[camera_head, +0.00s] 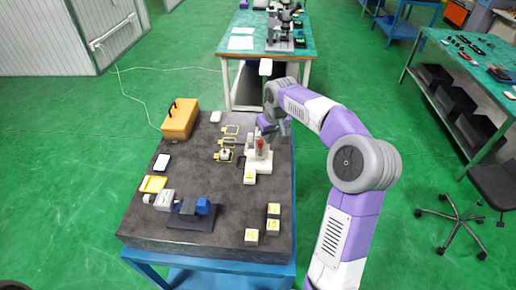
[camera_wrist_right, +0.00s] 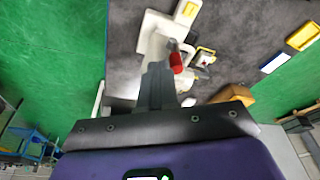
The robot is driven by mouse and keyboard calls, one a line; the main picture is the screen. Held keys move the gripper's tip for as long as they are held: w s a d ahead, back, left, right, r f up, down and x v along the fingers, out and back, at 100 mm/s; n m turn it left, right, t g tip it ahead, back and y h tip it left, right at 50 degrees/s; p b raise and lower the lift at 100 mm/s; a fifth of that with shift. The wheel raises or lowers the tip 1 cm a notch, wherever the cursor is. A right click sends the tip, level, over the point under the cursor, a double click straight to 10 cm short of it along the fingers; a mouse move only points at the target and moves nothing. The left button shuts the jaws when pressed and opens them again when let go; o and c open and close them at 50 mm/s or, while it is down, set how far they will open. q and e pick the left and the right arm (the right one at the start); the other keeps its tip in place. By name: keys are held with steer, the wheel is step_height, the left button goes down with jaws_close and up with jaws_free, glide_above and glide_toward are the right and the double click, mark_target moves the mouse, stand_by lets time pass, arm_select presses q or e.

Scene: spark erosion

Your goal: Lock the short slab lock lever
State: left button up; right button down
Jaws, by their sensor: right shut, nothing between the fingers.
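A white fixture (camera_head: 262,160) stands near the right edge of the dark table top, with a small red handle (camera_head: 261,144) on it. I take this red-handled part for the lock lever, but its exact position is too small to tell. In the right wrist view the red handle (camera_wrist_right: 176,61) is just beyond and right of my fingertips, with the white fixture (camera_wrist_right: 158,30) behind it. My right gripper (camera_wrist_right: 157,72) is shut and empty, close to the handle; I cannot tell whether they touch. In the head view the right gripper (camera_head: 269,134) is beside the fixture. My left gripper is out of view.
Yellow-framed parts (camera_head: 224,154) lie left of the fixture. Several pale blocks (camera_head: 252,236) stand at the front right. The table's middle is mostly clear.

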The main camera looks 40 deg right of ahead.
steer(key=shift+f+b, duration=0.75)
steer(key=shift+f, duration=0.35)
stand_by(0.5)
steer(key=shift+a, duration=0.1)
